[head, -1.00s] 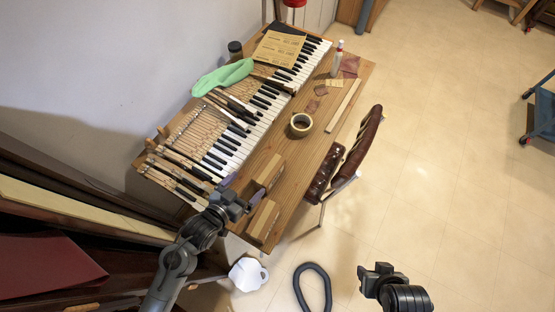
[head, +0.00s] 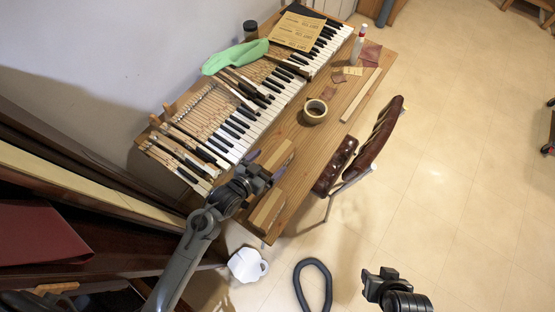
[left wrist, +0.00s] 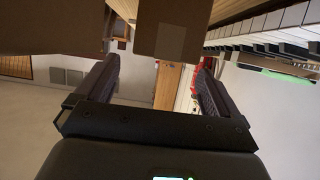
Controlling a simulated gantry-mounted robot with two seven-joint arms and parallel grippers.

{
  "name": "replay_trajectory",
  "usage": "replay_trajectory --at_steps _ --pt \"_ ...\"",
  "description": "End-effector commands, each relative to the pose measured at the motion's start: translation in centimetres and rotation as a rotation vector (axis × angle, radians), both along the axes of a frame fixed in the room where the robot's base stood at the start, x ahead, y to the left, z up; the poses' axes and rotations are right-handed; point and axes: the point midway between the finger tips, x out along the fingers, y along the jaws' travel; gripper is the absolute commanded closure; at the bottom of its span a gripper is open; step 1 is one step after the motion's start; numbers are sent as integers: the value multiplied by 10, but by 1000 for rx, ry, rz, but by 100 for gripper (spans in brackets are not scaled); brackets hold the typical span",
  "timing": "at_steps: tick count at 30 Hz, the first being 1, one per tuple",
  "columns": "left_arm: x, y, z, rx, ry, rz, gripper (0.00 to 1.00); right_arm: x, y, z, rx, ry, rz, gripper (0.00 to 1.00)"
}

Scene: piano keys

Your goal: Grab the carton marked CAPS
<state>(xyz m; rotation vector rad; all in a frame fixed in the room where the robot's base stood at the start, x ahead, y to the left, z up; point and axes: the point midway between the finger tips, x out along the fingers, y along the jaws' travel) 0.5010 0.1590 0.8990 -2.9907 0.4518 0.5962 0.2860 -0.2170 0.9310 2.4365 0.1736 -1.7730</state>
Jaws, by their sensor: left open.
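Two brown cartons stand at the table's near edge in the head view, an upper carton (head: 277,156) and a lower carton (head: 266,212). No lettering is readable on either, so I cannot tell which is marked CAPS. My left gripper (head: 264,172) is open and empty at the cartons' left side, close to the gap between them. In the left wrist view, one carton (left wrist: 180,30) with a paler patch shows ahead between the open fingers (left wrist: 158,72); the other carton (left wrist: 50,28) is at the upper left. My right gripper (head: 376,282) hangs over the floor, away from the table.
A brown chair (head: 362,150) stands at the table's right side. A white jug (head: 248,265) and dark hose (head: 313,285) are below.

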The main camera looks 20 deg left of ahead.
Motion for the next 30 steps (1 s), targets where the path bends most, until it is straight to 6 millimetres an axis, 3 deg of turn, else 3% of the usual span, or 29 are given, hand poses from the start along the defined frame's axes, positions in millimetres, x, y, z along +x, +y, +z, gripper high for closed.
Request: replay_trajectory --at_steps 10,21,30 --pt "35 -9 -21 0 -2 1 4 1 1 -7 4 0 -3 57" --pt "40 -10 -23 0 -1 1 6 0 -1 -7 -2 0 1 57" --pt "40 -10 -23 0 0 1 52 0 -2 -7 -8 0 5 57"
